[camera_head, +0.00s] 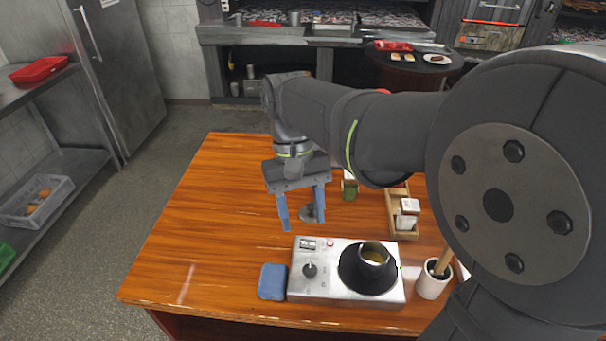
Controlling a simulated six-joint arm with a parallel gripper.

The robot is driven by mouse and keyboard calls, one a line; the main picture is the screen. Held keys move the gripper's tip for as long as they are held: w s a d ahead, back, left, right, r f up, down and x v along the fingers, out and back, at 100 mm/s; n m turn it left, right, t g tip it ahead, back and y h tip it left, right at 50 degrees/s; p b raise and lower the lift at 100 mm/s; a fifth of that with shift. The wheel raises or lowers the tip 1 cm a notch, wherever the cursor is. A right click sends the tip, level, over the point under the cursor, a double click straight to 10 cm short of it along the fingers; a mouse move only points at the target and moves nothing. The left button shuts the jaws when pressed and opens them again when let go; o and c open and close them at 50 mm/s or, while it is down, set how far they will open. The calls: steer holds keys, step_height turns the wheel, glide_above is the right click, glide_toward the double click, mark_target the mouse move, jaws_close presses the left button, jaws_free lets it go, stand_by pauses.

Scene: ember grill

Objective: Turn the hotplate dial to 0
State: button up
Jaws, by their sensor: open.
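The hotplate (330,290) is a silver box near the front edge of the wooden table. Its dial (310,270) is a dark knob on the left part of its top; the number it points to is too small to read. A dark round plate on the right of the hotplate bears a small pot (373,254) with yellowish contents. My gripper (302,222) points down behind the hotplate, above the table. Its two blue fingers are apart. It is clear of the dial, and a grey round object (309,214) shows between or behind the fingers.
A blue block (272,281) lies left of the hotplate. A white cup (433,281) with a wooden handle stands to its right. A wooden rack (403,227) with shakers stands behind, right of my gripper. The table's left side (205,230) is clear. My arm hides the right side.

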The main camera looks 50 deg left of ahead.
mark_target(309, 268)
steer(key=v, duration=0.7)
stand_by(0.5)
steer(key=x, duration=1.7)
steer(key=shift+d+f, duration=0.15)
steer(key=shift+d, duration=0.05)
steer(key=shift+a, duration=0.1)
